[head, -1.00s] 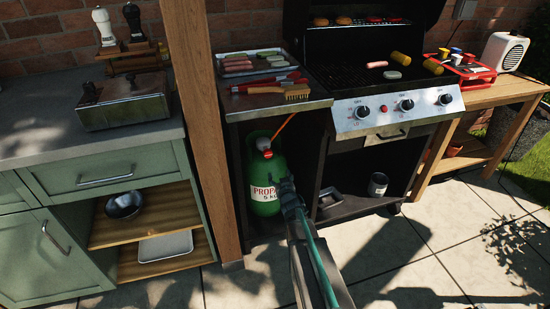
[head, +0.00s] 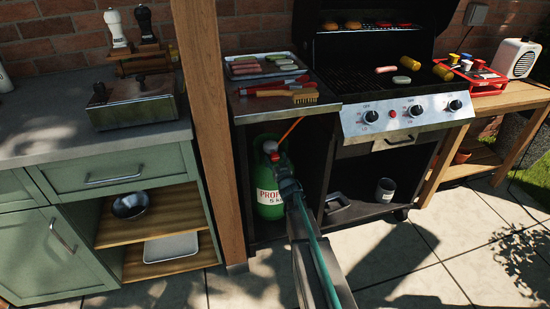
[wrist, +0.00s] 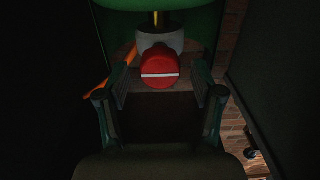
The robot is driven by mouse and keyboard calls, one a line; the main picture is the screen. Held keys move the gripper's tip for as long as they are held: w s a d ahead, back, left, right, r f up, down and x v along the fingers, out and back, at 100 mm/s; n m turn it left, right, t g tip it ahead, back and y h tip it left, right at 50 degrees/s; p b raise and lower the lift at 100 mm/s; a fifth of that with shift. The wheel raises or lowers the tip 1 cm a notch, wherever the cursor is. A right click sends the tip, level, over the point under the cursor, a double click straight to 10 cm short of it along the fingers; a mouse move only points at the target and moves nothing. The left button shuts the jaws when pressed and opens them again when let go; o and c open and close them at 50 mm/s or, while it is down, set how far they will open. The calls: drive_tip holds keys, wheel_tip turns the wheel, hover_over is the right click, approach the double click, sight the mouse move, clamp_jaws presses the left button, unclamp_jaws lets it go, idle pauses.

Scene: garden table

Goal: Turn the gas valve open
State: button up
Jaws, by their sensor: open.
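The gas valve is a round red knob (wrist: 160,68) with a white stripe that lies horizontal in the wrist view. It sits on a grey collar (wrist: 172,41) at the green propane cylinder (head: 270,203), which stands in the open bay under the side shelf. The red knob also shows small in the head view (head: 270,147). My gripper (wrist: 161,95) is open, its two fingers to the left and right of the knob and just short of it in the wrist view. I see no finger contact. In the head view my gripper (head: 284,168) partly hides the cylinder.
An orange hose (head: 291,128) rises from the valve; it also shows beside the left finger. Bay walls stand close on both sides. The grill (head: 400,116) is to the right, the wooden post (head: 207,130) to the left.

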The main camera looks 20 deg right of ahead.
drive_tip(key=shift+w+d, duration=0.15)
drive_tip(key=shift+w, duration=0.65)
drive_tip(key=c, duration=1.1)
